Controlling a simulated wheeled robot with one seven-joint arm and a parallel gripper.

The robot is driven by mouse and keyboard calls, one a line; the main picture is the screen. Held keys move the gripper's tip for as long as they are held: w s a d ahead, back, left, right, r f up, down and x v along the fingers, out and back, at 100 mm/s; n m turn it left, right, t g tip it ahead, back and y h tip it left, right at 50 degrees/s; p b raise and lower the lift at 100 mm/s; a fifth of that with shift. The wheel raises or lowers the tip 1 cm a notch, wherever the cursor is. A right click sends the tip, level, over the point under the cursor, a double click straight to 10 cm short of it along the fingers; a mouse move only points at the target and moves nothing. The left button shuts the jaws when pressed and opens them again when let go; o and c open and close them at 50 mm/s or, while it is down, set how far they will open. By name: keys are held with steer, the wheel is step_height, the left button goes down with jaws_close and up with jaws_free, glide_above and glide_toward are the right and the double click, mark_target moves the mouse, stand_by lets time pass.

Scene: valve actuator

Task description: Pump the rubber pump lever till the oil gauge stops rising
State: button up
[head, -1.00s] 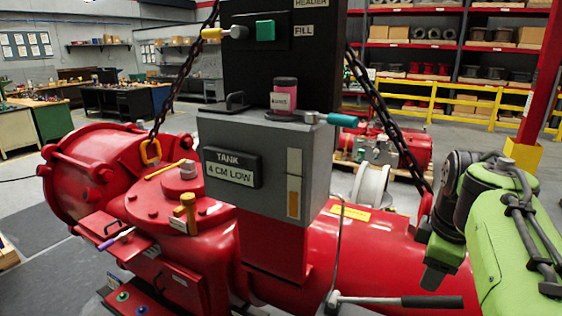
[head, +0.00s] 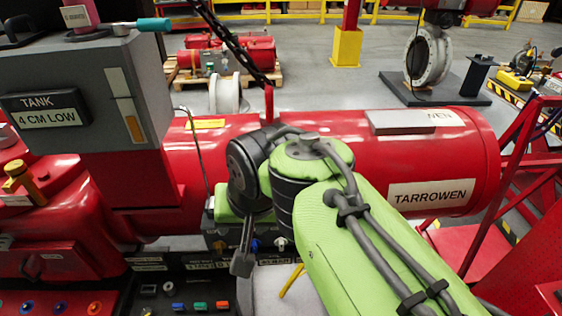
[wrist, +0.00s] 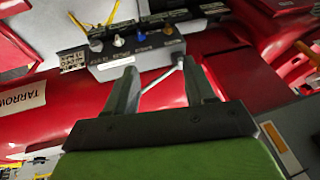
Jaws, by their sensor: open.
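The grey tank box (head: 75,85) stands at the left of the head view with a sign reading "TANK 4 CM LOW" (head: 45,108). Its front gauge (head: 124,105) has a pale upper strip and an amber lower strip. The gauge also shows at the lower right of the wrist view (wrist: 281,147). I cannot clearly make out the black-gripped pump lever in the current head view. In the wrist view a thin pale rod (wrist: 160,77) shows between my fingers; I cannot tell whether it is the lever. My gripper (wrist: 162,88) is open, and nothing is clamped in it.
The large red cylinder (head: 455,150) marked "TARROWEN" lies behind my arm. A grey block with coloured knobs (wrist: 135,50) is beyond my fingers. A panel with coloured buttons (head: 190,290) sits low at the left. A red frame (head: 510,180) stands at the right. A chain (head: 235,45) hangs above.

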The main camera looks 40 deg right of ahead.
steer(key=w+d+r+m+g+y+p, duration=0.1)
steer(key=w+d+r+m+p, duration=0.25)
steer(key=w+d+m, duration=0.45)
steer(key=d+f+m+t+y+p, duration=0.15)
steer(key=d+m, duration=0.75)
steer(key=d, duration=1)
steer(key=shift+g, duration=0.35)
steer(key=b+x, duration=0.1)
steer(key=x, duration=0.4)
steer(key=b+x, duration=0.1)
steer(key=x, duration=0.4)
steer(key=b+x, duration=0.1)
steer(key=x, duration=0.5)
steer(key=shift+w+a+r+b, duration=0.1)
steer(key=shift+w+a+b, duration=0.1)
steer(key=shift+a+b, duration=0.15)
jaws_close()
